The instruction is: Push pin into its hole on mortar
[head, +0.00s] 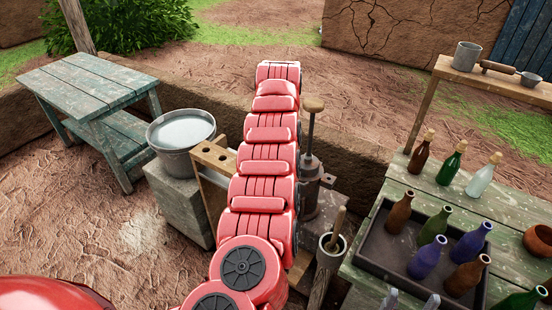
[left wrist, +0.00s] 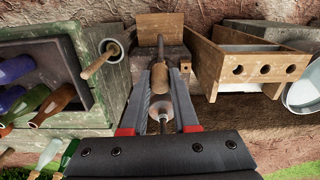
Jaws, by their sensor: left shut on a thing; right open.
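My left gripper (left wrist: 164,82) is shut on a small brown wooden piece (left wrist: 174,78), perhaps the pin, over a dark metal fixture; in the head view my red arm hides this gripper. I cannot tell whether the piece sits in a hole. The fixture (head: 309,188) stands right of the arm, with an upright metal rod and a round wooden knob (head: 313,104). A round vessel (head: 331,248) with a wooden stick leaning in it, mortar-like, stands nearer; it also shows in the left wrist view (left wrist: 112,46). My right gripper (head: 410,299) is open and empty at the bottom edge.
A wooden rack with round holes (head: 213,157) stands left of the arm, beside a water bucket (head: 181,137). At right, a green table holds a dark tray (head: 382,261) of bottles and several loose bottles. A weathered bench (head: 85,85) stands at left.

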